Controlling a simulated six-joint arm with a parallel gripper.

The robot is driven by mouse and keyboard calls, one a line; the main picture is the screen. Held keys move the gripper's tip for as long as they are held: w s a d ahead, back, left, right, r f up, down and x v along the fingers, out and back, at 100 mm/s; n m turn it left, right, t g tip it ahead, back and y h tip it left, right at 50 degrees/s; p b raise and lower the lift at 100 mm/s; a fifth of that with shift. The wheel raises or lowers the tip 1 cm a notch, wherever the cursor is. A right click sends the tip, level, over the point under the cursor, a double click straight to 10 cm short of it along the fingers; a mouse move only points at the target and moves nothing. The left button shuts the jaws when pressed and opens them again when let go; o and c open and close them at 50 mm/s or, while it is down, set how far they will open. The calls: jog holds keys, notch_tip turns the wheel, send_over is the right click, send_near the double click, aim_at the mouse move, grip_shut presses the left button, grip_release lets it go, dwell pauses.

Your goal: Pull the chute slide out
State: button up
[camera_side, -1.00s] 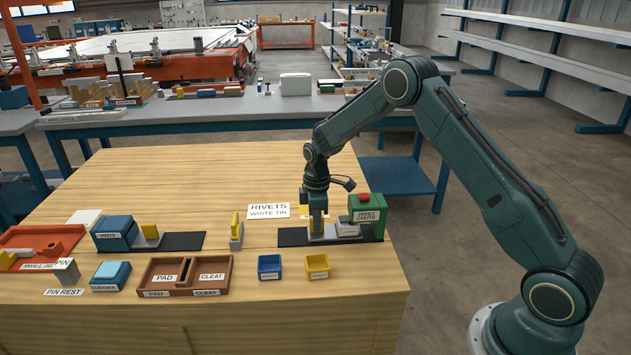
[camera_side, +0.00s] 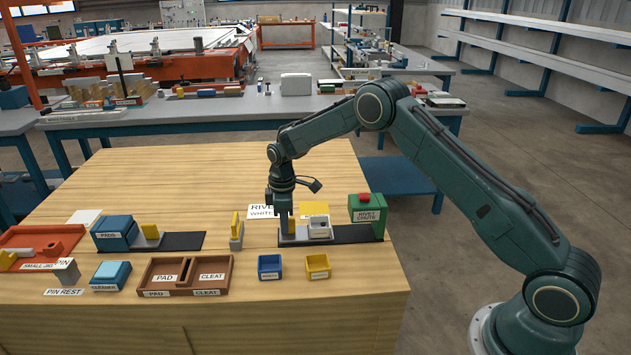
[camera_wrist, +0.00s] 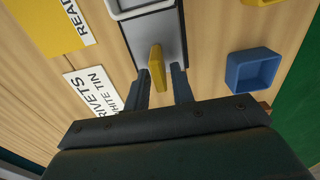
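The chute is a green box (camera_side: 367,209) with a red top knob and a "RIVET CHUTE" label, at the right end of a black base strip (camera_side: 350,235). Its grey slide (camera_side: 300,238) stands out to the left of the box, with bare strip between them. The slide carries a pale tray (camera_side: 317,226) and an upright yellow handle (camera_side: 291,224); the handle also shows in the wrist view (camera_wrist: 157,68). My gripper (camera_side: 284,218) is down at the handle. In the wrist view my fingers (camera_wrist: 160,80) stand apart around the handle, with a small gap visible on the right.
A blue bin (camera_side: 269,267) and a yellow bin (camera_side: 318,267) stand in front of the strip. A small block with a yellow upright (camera_side: 237,232) is close on the left. A "RIVETS WHITE TIN" card (camera_side: 262,211) lies behind my gripper. The table behind is clear.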

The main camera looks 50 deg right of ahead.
jog(key=shift+o, duration=0.5)
jog(key=shift+s+d, duration=0.1)
notch_tip(320, 180, up, 14)
dwell(0.5)
